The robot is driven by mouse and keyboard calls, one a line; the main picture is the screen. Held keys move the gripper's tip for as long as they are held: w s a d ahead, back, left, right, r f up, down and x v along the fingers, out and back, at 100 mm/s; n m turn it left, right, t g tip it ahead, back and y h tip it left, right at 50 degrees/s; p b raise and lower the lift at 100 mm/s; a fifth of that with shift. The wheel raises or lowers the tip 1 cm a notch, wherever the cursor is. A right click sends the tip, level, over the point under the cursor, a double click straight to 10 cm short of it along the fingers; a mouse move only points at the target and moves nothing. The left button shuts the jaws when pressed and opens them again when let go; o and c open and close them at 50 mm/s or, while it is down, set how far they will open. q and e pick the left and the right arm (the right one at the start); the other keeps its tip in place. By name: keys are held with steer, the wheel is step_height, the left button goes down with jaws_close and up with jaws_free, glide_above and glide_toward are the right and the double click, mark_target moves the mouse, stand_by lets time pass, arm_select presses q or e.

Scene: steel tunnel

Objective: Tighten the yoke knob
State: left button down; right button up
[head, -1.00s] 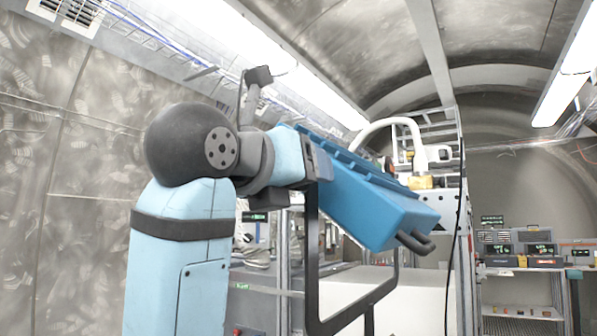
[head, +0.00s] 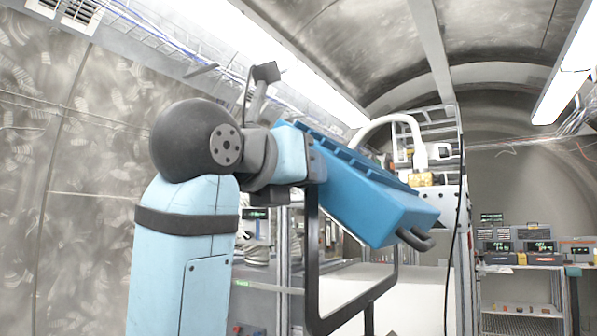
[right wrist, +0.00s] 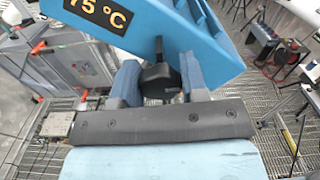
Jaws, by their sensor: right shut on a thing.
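A blue finned housing (head: 375,200) hangs tilted in a black yoke frame (head: 312,265) in the head view. In the right wrist view the housing (right wrist: 150,25) crosses the top and carries a "75 °C" label. The black yoke knob (right wrist: 158,76) sits between the fingers of my right gripper (right wrist: 157,80), which are shut on it. In the head view my right gripper (head: 318,160) reaches the near left side of the housing, and the knob is hidden there. My left gripper is not in view.
A white curved pipe (head: 400,125) with a brass fitting (head: 422,179) stands behind the housing. A black cable (head: 456,230) hangs to its right. A shelf (head: 520,268) with instruments stands at the far right. The tunnel wall (head: 80,200) is at left.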

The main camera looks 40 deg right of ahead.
steer(key=shift+m, duration=1.1)
steer(key=m+b, duration=0.1)
steer(key=m, duration=0.2)
steer(key=shift+s+m, duration=0.1)
steer(key=shift+m, duration=0.2)
steer(key=m+b, duration=0.1)
steer(key=m, duration=0.3)
steer(key=shift+d+f+m, duration=0.1)
steer(key=shift+m, duration=0.2)
steer(key=m+b, duration=0.1)
steer(key=m, duration=0.4)
steer(key=shift+s, duration=0.1)
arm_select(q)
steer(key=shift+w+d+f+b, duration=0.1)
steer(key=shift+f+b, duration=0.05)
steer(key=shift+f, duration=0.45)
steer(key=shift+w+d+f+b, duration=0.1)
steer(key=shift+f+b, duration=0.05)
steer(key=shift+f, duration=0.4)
arm_select(e)
steer(key=shift+f+m, duration=0.1)
steer(key=shift+m, duration=1.6)
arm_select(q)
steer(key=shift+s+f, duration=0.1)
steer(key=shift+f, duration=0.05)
arm_select(e)
steer(key=o, duration=0.9)
